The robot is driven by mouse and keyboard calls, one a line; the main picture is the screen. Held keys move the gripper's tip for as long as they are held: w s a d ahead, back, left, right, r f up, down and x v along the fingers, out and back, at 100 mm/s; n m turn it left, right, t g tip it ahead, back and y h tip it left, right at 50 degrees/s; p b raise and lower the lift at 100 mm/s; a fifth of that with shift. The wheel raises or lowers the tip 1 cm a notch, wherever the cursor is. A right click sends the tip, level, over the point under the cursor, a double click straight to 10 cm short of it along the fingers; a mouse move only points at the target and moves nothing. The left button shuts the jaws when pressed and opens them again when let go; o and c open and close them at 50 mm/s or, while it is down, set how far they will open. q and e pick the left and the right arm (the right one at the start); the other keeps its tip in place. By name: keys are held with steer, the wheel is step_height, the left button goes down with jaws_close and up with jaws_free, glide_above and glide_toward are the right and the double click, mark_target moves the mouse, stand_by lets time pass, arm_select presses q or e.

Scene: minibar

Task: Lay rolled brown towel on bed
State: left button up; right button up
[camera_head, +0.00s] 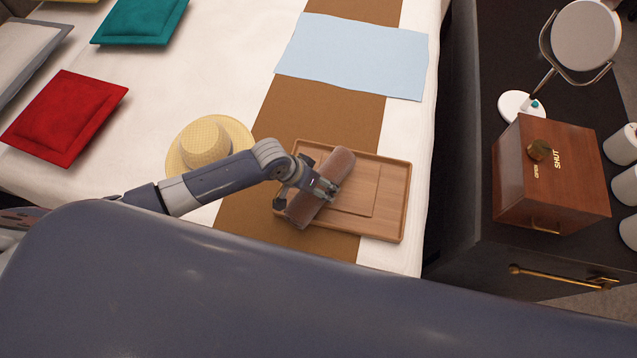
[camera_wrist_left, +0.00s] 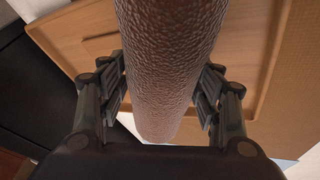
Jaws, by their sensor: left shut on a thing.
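The rolled brown towel (camera_head: 322,186) is in my left gripper (camera_head: 318,188), over the left part of a wooden tray (camera_head: 392,208). The tray lies on the bed (camera_head: 262,62), across its brown runner. In the left wrist view the towel (camera_wrist_left: 168,60) passes between both fingers of my left gripper (camera_wrist_left: 160,98), which are shut on its sides. The tray (camera_wrist_left: 85,35) shows behind it. I cannot tell whether the towel touches the tray. My right gripper is not in view.
A straw hat (camera_head: 207,142) lies left of the tray, beside my left arm. A light blue cloth (camera_head: 352,55) lies flat farther up the bed. Red (camera_head: 66,117) and teal (camera_head: 140,20) cushions are at left. A dark cabinet with a wooden box (camera_head: 550,175) and a round mirror (camera_head: 586,32) stands at right.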

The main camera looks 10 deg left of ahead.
arm_select(q)
steer(key=o, duration=1.2)
steer(key=shift+r, duration=0.1)
steer(key=shift+r, duration=0.2)
steer(key=p+v, duration=0.1)
steer(key=v, duration=1.1)
steer(key=shift+r, duration=0.35)
steer(key=shift+f, duration=0.1)
